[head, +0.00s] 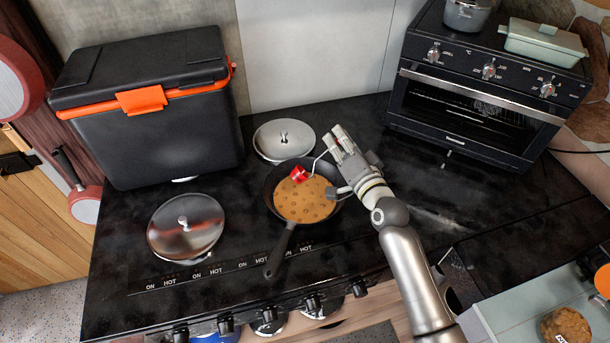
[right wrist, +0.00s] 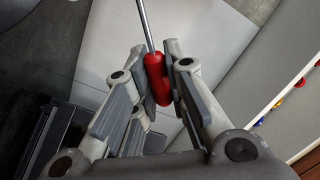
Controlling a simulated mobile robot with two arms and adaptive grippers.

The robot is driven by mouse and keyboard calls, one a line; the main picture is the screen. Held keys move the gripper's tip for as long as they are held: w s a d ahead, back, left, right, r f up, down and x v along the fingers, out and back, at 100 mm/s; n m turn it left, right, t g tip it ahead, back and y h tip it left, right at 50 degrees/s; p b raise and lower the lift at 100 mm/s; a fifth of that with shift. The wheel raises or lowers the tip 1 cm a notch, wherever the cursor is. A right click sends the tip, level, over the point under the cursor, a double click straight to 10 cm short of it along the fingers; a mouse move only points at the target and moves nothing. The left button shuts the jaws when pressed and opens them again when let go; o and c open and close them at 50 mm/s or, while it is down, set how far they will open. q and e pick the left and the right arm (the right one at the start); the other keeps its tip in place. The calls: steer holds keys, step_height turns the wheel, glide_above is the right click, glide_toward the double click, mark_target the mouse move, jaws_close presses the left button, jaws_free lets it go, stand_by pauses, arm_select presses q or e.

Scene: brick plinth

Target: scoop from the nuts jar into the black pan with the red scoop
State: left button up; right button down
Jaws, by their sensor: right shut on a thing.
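The black pan (head: 270,205) sits on the dark stove top, holding an orange-brown mass with darker round spots. My right gripper (head: 340,158) is over the pan's right side, shut on the red handle of the scoop (right wrist: 157,78). The scoop's thin metal stem runs from the gripper to its small red bowl (head: 299,174), which is over the pan's upper left part and looks tilted. Whether anything is in the bowl cannot be told. The nuts jar (head: 567,325), partly cut off, stands at the bottom right corner. My left gripper is not in view.
A silver lid (head: 186,226) lies left of the pan and a pale lidded pot (head: 284,139) stands behind it. A black cooler box (head: 150,110) is at the back left, an oven (head: 480,80) at the back right. The stove top right of my arm is clear.

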mark_target(321, 156)
steer(key=a+r+n+p, duration=0.1)
steer(key=s+a+n+p, duration=0.1)
steer(key=n, duration=0.1)
steer(key=a+r+n+p, duration=0.1)
steer(key=a+p, duration=0.1)
steer(key=shift+s+r, duration=0.3)
steer(key=shift+s, duration=0.1)
steer(key=shift+s+a+f+n+p, duration=0.1)
steer(key=shift+s+a+n+p, duration=0.3)
steer(key=shift+a+n, duration=0.65)
steer(key=shift+s+a+r+n+p, duration=0.1)
steer(key=shift+s+a+n+p, duration=0.3)
steer(key=shift+a+n, duration=0.6)
steer(key=shift+s+a+f+n+p, duration=0.1)
steer(key=shift+s+a+n+p, duration=0.15)
steer(key=shift+s+a+n, duration=0.55)
steer(key=shift+w+a+f+n, duration=0.1)
steer(key=shift+w+n, duration=0.1)
steer(key=shift+n, duration=0.05)
